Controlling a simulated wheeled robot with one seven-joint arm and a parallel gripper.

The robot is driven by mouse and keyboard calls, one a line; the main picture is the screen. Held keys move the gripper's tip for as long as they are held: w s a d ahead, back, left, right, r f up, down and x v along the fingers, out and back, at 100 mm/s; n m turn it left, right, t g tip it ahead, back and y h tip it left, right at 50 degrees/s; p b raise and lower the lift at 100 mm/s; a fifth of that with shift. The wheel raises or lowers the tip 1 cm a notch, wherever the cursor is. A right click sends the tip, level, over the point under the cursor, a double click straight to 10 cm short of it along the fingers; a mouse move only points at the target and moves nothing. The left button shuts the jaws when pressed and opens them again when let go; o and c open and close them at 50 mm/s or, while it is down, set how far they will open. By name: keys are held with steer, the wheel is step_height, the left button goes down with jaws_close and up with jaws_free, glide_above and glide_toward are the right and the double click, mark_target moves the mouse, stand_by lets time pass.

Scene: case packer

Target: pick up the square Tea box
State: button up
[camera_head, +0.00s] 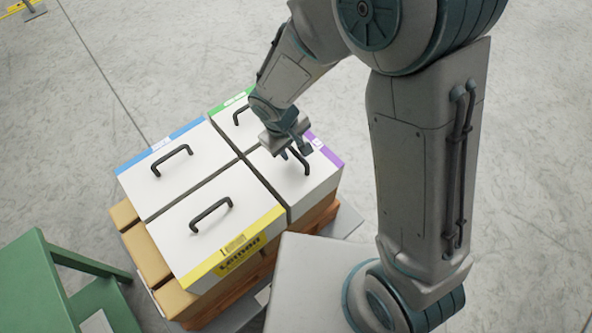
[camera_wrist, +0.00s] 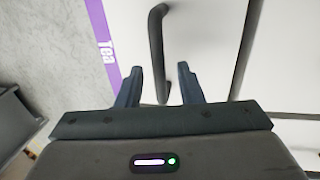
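The Tea box (camera_head: 322,174) is a white square box with a purple edge strip and a black bar handle (camera_head: 299,160) on top. It is the far-right one of the grouped boxes in the head view. In the wrist view its purple strip (camera_wrist: 103,45) reads "Tea", and the handle (camera_wrist: 157,50) runs between my fingertips. My gripper (camera_head: 296,151) is over the Tea box. In the wrist view my gripper (camera_wrist: 158,84) is open, with one finger on each side of the handle and a gap on both sides.
A yellow-edged Lemon box (camera_head: 210,222), a blue-edged box (camera_head: 150,185) and a green-edged box (camera_head: 228,119) stand close against the Tea box, each with a handle. Brown boxes (camera_head: 150,255) lie beneath. A green stand (camera_head: 38,275) is at lower left.

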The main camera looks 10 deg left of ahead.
step_height(320, 180, down, 2)
steer(key=shift+w+d, duration=0.15)
jaws_close()
steer(key=shift+r, duration=0.1)
stand_by(1.3)
